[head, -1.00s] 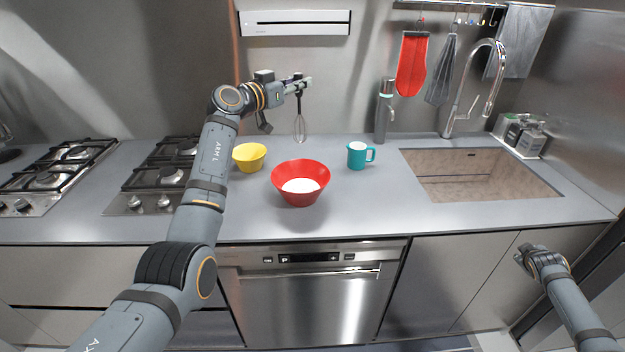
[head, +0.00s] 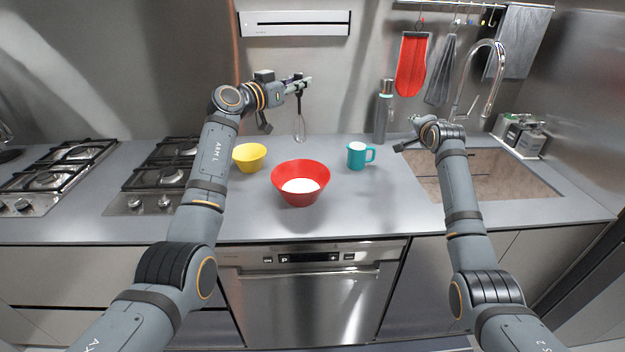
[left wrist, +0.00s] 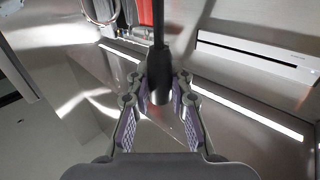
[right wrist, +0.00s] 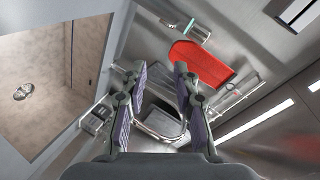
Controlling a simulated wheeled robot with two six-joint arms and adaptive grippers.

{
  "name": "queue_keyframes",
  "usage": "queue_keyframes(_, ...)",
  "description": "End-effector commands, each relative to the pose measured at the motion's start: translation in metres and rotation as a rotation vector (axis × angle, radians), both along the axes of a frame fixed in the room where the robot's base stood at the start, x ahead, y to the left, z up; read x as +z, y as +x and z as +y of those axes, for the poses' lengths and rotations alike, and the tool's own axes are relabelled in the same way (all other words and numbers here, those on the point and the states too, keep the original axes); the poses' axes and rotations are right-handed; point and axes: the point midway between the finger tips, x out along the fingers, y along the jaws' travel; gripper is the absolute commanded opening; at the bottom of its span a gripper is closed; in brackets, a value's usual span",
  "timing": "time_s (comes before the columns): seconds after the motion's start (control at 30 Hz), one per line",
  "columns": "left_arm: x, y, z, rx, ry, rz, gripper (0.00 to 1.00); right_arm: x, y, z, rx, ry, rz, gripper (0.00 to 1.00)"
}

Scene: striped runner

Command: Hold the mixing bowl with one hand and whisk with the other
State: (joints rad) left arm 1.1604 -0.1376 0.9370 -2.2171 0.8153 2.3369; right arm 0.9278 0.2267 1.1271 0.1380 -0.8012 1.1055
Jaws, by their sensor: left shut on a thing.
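The red mixing bowl (head: 300,193) stands upright on the counter with white contents inside. The whisk (head: 299,127) hangs wires down from my left gripper (head: 302,83), above and behind the bowl. In the left wrist view the left gripper (left wrist: 160,95) is shut on the whisk's black handle (left wrist: 159,60). My right gripper (head: 408,133) is up over the counter near the sink's left edge, to the right of the bowl and apart from it. In the right wrist view the right gripper (right wrist: 160,72) has its fingers spread, with nothing between them.
A yellow bowl (head: 249,157) stands left of the red bowl. A teal mug (head: 357,157) stands between the red bowl and my right gripper. A grey bottle (head: 383,115) stands behind. The sink (head: 480,172) lies right, the gas hob (head: 150,180) left.

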Motion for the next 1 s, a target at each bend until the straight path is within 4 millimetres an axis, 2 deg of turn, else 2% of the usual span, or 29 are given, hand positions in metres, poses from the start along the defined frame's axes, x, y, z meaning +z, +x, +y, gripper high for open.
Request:
queue_keyframes(0.03,0.000,0.000,0.000,0.001,0.000,0.000,0.00,-0.019,0.000,0.033,0.017,0.053,0.077,0.30)
queue_keyframes(0.1,0.000,0.000,0.000,0.001,0.000,0.000,0.00,-0.038,-0.005,0.078,0.029,0.123,0.189,0.30)
queue_keyframes(0.17,0.000,0.000,0.000,0.001,0.000,0.000,0.00,-0.054,-0.013,0.116,0.036,0.175,0.288,0.30)
queue_keyframes(0.2,0.000,0.000,0.000,0.001,0.000,0.000,0.00,-0.062,-0.021,0.142,0.037,0.208,0.353,0.30)
queue_keyframes(0.3,0.000,0.000,0.000,0.001,0.000,0.000,0.00,-0.077,-0.046,0.202,0.031,0.270,0.512,0.30)
queue_keyframes(0.4,0.000,0.000,0.000,0.001,0.000,0.000,0.00,-0.085,-0.074,0.251,0.013,0.309,0.650,0.30)
queue_keyframes(0.5,0.000,0.000,0.000,0.001,0.000,0.000,0.00,-0.088,-0.100,0.285,-0.010,0.325,0.754,0.30)
queue_keyframes(0.6,0.000,0.000,0.000,0.001,0.000,0.000,0.00,-0.088,-0.117,0.305,-0.029,0.331,0.817,0.30)
queue_keyframes(0.7,0.000,0.000,0.000,0.001,0.000,0.000,0.00,-0.088,-0.126,0.313,-0.041,0.333,0.848,0.30)
queue_keyframes(0.87,0.000,0.000,0.000,0.001,0.000,0.000,0.00,-0.090,-0.128,0.315,-0.043,0.333,0.857,0.30)
queue_keyframes(1.0,0.000,0.000,0.000,0.001,0.000,0.000,0.00,-0.102,-0.122,0.315,-0.044,0.332,0.858,0.30)
